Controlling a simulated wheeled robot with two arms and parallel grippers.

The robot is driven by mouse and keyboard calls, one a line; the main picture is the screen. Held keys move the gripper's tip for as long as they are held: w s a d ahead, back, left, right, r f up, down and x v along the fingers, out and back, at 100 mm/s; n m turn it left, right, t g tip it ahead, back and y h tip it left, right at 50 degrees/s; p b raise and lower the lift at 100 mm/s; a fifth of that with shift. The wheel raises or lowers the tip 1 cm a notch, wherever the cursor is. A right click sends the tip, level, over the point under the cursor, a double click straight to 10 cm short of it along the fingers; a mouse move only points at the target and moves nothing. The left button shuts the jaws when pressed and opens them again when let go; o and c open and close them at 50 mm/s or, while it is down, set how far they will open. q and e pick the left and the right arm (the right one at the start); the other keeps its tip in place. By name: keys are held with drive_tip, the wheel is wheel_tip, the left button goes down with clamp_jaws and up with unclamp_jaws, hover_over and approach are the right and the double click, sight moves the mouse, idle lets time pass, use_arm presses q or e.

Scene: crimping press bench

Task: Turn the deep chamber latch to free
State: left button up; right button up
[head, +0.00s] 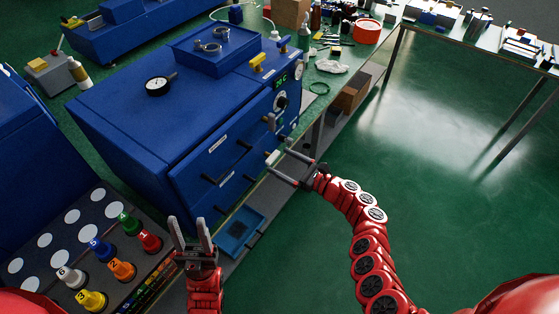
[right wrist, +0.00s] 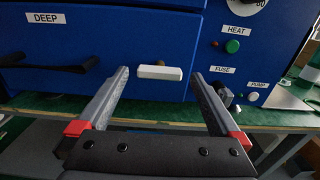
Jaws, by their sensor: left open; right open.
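The blue machine (head: 150,110) has a dark-handled front marked DEEP (right wrist: 44,18) at left in the right wrist view. To the right of that label, a white bar-shaped latch (right wrist: 160,73) lies level on the blue face, with a small brass-coloured part just above it. My right gripper (head: 280,151) is open in front of the machine. In its wrist view the two fingers stand either side of the latch, with gaps at both ends. I cannot make out this latch clearly in the head view. My left gripper (head: 190,220) is open and empty, pointing up, left of the blue tray.
A green button (right wrist: 232,46) under HEAT and a dark fuse knob (right wrist: 226,97) sit right of the latch. A rack with coloured, numbered cones (head: 122,268) stands at lower left. A blue tray (head: 240,228) lies below the machine. Green floor (head: 420,170) is clear at right.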

drive_tip(key=shift+x, duration=0.8)
drive_tip(key=shift+f, duration=0.1)
drive_tip(key=c, duration=1.2)
drive_tip(key=shift+c, duration=0.2)
